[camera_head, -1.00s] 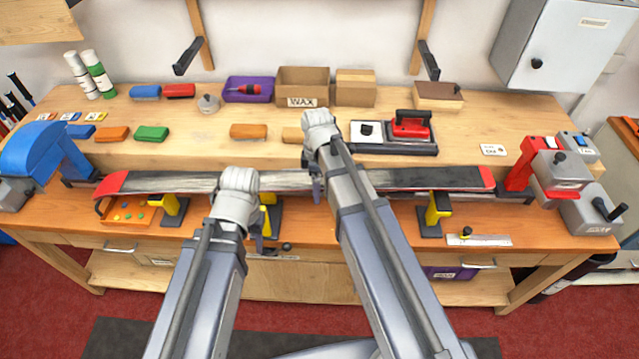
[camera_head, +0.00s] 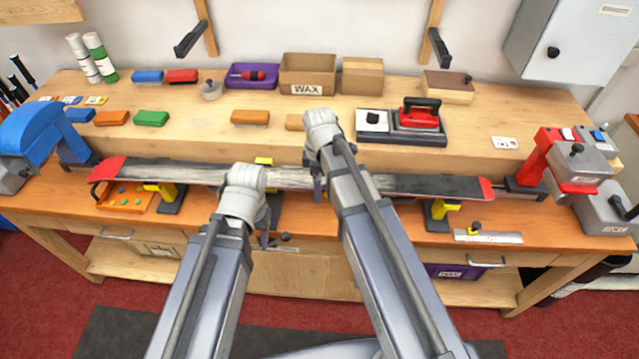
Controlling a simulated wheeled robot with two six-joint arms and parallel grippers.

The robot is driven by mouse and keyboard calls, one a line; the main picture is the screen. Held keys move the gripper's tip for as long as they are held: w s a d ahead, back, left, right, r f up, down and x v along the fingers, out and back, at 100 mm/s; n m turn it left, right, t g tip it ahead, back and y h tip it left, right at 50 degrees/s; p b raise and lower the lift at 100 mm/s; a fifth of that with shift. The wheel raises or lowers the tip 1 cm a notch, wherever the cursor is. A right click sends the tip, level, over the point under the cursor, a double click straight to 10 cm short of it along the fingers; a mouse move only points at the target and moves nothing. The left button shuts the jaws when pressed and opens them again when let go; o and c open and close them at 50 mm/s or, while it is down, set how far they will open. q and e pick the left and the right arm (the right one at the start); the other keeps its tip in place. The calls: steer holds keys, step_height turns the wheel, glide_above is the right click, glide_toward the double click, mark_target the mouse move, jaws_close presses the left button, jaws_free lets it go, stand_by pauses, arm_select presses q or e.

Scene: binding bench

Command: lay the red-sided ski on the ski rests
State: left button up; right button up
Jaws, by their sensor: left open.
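The ski (camera_head: 420,185) has red ends and a dark grey, streaked upper face. It spans the bench from left to right, over the yellow-and-black ski rests (camera_head: 162,190) (camera_head: 438,210). Part of the middle rest's yellow top (camera_head: 263,161) shows just beyond the ski's far edge. I cannot tell whether the ski touches all the rests. My left gripper (camera_head: 264,238) is open at the ski's near side, left of its middle.
A blue clamp (camera_head: 32,132) stands at the left and a red-and-grey machine (camera_head: 575,165) at the right, near the ski's ends. The raised back shelf holds a wax box (camera_head: 307,76), a red iron (camera_head: 418,114) and several blocks. A ruler (camera_head: 488,237) lies front right.

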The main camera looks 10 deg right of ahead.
steer(key=shift+s+f, duration=0.1)
steer(key=shift+f, duration=0.1)
stand_by(0.6)
steer(key=o, duration=1.2)
steer(key=shift+o, duration=0.2)
step_height(320, 180, up, 8)
steer(key=p, duration=0.7)
steer(key=shift+f, duration=0.1)
